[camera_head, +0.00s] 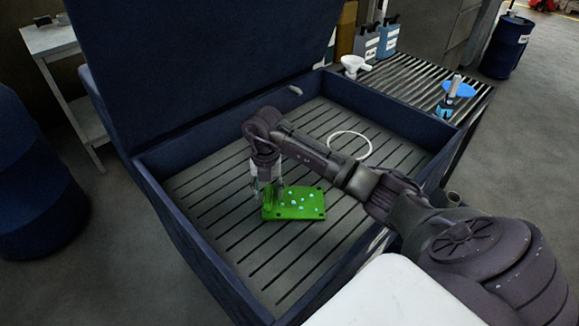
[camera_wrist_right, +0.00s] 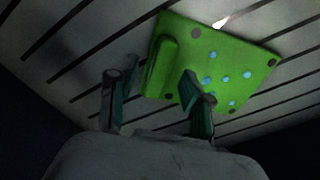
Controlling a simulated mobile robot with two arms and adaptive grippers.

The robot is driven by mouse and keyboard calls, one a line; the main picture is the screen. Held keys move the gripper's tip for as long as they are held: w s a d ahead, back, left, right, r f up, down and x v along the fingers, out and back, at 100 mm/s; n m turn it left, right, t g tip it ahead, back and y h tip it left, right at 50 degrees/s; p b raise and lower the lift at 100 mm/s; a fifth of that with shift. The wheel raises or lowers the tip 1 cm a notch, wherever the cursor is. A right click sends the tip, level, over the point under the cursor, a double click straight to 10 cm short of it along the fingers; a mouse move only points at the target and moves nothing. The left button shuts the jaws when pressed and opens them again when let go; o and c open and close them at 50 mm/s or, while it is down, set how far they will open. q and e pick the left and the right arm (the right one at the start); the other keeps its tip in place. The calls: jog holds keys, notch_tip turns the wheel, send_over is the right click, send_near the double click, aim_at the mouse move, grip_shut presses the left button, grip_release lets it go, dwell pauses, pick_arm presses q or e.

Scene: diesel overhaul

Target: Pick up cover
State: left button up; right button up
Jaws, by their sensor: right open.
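The cover is a green plate (camera_head: 305,203) with a raised bar along its left edge, small light-blue spots and dark corner holes. It lies flat on the slatted floor of the blue bin. My right gripper (camera_head: 267,190) points down at the plate's left edge. In the right wrist view the cover (camera_wrist_right: 232,65) lies beyond my right gripper (camera_wrist_right: 158,82). The fingers are apart, with the raised bar lined up between them. Whether they touch it I cannot tell. My left gripper is not in view.
The blue bin (camera_head: 175,245) has side walls and a raised lid (camera_head: 200,60) at the back. A white ring (camera_head: 371,146) lies on the slats to the right. A slatted rack (camera_head: 405,80) beyond holds a funnel (camera_head: 354,64) and a blue item (camera_head: 447,106).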

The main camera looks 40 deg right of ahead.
jog(key=shift+f, duration=1.1)
grip_shut()
jog(key=shift+r, duration=0.1)
